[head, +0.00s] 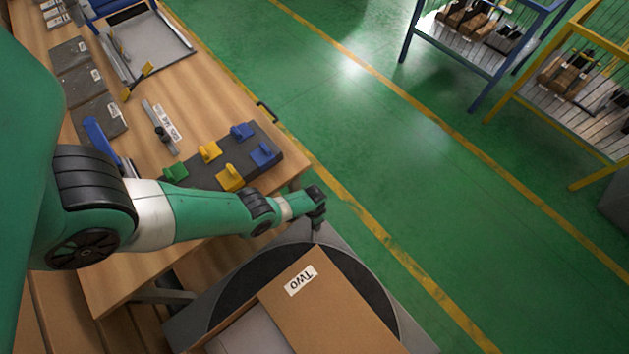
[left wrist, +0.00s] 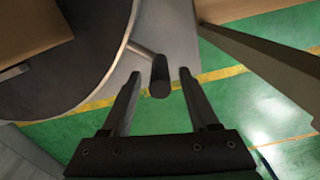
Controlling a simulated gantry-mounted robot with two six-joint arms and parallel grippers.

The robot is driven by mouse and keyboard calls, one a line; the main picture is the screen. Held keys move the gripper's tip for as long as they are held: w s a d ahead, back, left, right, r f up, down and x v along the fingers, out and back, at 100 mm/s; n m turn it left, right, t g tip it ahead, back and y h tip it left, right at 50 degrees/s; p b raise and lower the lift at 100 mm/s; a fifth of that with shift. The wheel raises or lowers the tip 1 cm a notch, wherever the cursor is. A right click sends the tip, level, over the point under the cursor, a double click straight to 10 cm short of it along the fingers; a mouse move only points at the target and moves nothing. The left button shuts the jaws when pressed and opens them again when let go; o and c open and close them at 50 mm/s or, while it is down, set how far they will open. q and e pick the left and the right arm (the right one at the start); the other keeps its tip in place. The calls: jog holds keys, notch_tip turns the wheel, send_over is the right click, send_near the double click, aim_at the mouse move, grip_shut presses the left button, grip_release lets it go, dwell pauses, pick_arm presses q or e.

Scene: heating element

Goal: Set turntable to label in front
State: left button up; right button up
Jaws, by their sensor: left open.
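The turntable (head: 235,285) is a black disc with a grey rim at the bottom of the head view; part of it also shows in the left wrist view (left wrist: 75,75). A brown cardboard box (head: 335,310) stands on it, with a white label reading "TWO" (head: 301,280) on the visible panel. A dark handle (left wrist: 160,77) on a thin rod sticks out from the turntable rim. My left gripper (head: 316,222) is at the turntable's far edge. In the left wrist view, its open fingers (left wrist: 157,85) are on either side of the handle, with gaps visible. My right gripper is not in view.
A wooden workbench (head: 205,85) with a dark block (head: 205,178) holding coloured pieces lies left of the turntable. Blue (head: 450,57) and yellow (head: 550,120) racks stand at upper right. The green floor (head: 400,160) between is clear.

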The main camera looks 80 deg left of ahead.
pick_arm(q)
notch_tip(320, 180, down, 5)
jog(key=b, duration=0.2)
jog(key=shift+w+r+b, duration=0.1)
jog(key=shift+r+b, duration=0.1)
jog(key=shift+b, duration=0.2)
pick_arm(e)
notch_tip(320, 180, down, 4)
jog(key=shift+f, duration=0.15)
pick_arm(q)
grip_shut()
dwell(0.6)
